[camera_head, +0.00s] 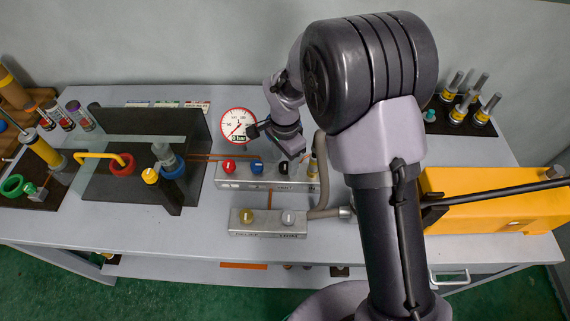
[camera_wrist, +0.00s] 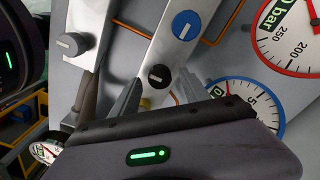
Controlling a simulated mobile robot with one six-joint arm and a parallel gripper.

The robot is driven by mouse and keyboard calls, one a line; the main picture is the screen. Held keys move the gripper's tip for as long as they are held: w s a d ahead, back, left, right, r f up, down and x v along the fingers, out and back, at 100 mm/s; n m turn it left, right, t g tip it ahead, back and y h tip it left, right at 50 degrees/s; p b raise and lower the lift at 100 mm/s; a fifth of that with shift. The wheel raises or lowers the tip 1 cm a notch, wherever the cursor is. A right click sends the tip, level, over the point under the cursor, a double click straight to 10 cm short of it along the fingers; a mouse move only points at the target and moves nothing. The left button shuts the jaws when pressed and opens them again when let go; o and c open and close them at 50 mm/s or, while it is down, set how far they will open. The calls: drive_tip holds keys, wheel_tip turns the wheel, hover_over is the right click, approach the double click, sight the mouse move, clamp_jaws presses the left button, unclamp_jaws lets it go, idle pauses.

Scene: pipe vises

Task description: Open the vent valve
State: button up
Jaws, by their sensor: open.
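Several round valve knobs sit on two metal blocks. The rear block (camera_head: 265,180) carries a red knob (camera_head: 229,166), a blue knob (camera_head: 257,167) and a black knob (camera_head: 284,168). I cannot read which knob is labelled vent. My gripper (camera_head: 284,152) is above the rear block. In the wrist view, the open fingers (camera_wrist: 163,82) point toward the black knob (camera_wrist: 158,76), which shows between their tips. I cannot tell whether they touch it. The blue knob (camera_wrist: 186,25) and grey knob (camera_wrist: 72,45) are nearby.
A red-rimmed gauge (camera_head: 238,125) stands behind the rear block and reads 0 bar. A blue-rimmed gauge (camera_wrist: 255,98) is close to my gripper in the wrist view. A grey hose (camera_head: 322,170) rises right of the blocks. A yellow machine (camera_head: 490,198) stands at the right.

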drive_tip(key=shift+f, duration=0.4)
clamp_jaws()
